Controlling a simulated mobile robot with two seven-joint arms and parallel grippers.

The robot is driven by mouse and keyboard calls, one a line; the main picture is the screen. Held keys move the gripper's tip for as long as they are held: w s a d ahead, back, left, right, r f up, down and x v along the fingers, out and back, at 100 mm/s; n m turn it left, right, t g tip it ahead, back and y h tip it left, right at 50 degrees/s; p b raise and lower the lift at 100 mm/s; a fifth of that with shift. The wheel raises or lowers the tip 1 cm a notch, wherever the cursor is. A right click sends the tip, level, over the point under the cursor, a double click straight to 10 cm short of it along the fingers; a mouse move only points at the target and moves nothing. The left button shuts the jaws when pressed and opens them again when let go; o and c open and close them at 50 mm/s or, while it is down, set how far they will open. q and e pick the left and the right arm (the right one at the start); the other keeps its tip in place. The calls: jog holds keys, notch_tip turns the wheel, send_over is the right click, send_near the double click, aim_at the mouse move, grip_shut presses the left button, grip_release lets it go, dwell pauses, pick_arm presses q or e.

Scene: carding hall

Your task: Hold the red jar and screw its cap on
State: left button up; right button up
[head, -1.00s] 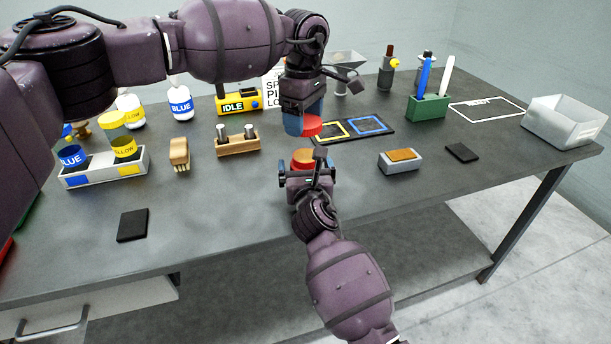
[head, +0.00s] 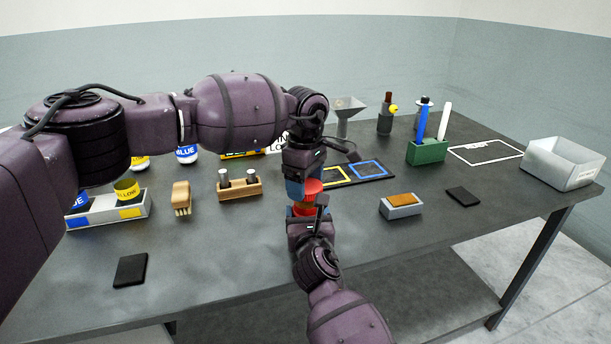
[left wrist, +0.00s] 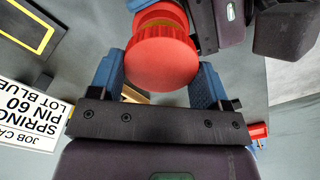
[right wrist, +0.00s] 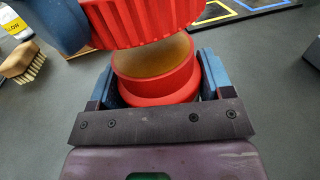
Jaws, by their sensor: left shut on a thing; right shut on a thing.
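The red cap (head: 312,187) is between the fingers of my left gripper (head: 303,188), which is shut on it from above. In the left wrist view the cap (left wrist: 161,58) shows its round top, with part of the jar behind it. The red jar (head: 302,210) is held upright above the table by my right gripper (head: 307,218), shut around it. In the right wrist view the jar (right wrist: 155,80) shows an open mouth with a tan inside. The cap (right wrist: 140,20) hangs just over it, with a gap visible on the near side.
A wooden block with metal pins (head: 240,188), a brush (head: 181,197) and a white tray with cups (head: 105,212) are to the left. A grey box with a brown top (head: 401,206), a green pen holder (head: 427,151) and a white bin (head: 562,163) are to the right.

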pick_arm(q)
jog(key=shift+f, duration=0.35)
jog(key=shift+f, duration=0.15)
jog(key=shift+f, duration=0.75)
jog(key=shift+f, duration=0.55)
dwell(0.4)
jog(key=shift+s+f, duration=0.1)
jog(key=shift+f, duration=0.35)
dwell(0.3)
jog(key=shift+r, duration=0.15)
